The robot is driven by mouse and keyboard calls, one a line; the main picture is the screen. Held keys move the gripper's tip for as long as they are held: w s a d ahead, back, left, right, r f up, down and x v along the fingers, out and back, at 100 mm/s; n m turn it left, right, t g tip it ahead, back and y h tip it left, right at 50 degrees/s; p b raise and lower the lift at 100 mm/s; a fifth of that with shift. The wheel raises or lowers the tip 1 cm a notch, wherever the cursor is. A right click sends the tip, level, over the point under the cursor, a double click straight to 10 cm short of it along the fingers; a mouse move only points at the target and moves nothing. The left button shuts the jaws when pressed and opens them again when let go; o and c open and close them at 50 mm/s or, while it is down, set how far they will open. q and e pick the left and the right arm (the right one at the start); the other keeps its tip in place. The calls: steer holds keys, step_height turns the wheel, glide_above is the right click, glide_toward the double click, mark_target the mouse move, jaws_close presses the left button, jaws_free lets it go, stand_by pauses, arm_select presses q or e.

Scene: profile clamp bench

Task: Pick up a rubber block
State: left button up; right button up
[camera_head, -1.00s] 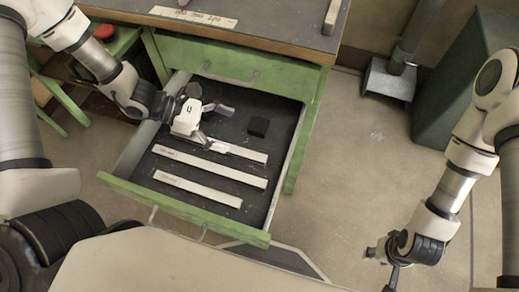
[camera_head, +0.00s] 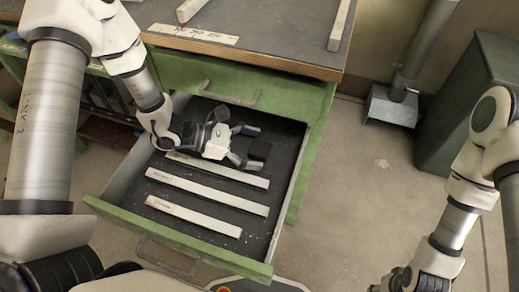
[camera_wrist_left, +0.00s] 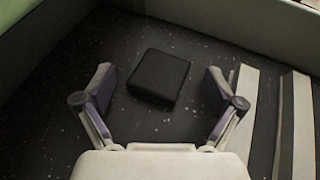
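A black rubber block (camera_wrist_left: 158,76) lies flat on the dark drawer floor in the left wrist view. It also shows in the head view (camera_head: 260,149), close to the fingers. My left gripper (camera_wrist_left: 160,88) is open, with one finger on each side of the block in the picture and nothing held. In the head view my left gripper (camera_head: 251,146) is inside the open green drawer (camera_head: 180,237). I cannot tell how high its fingers are above the floor. My right gripper (camera_head: 384,287) is at the bottom edge of the head view, mostly cut off.
Several pale bars, one of them (camera_head: 206,191) in the middle, lie in the drawer. The drawer walls (camera_wrist_left: 220,35) surround the gripper. The bench top (camera_head: 270,32) is above the drawer, with a label strip (camera_head: 193,34) and a bar (camera_head: 340,25).

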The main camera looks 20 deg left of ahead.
arm_select(q)
steer(key=c, duration=1)
steer(key=shift+o, duration=0.2)
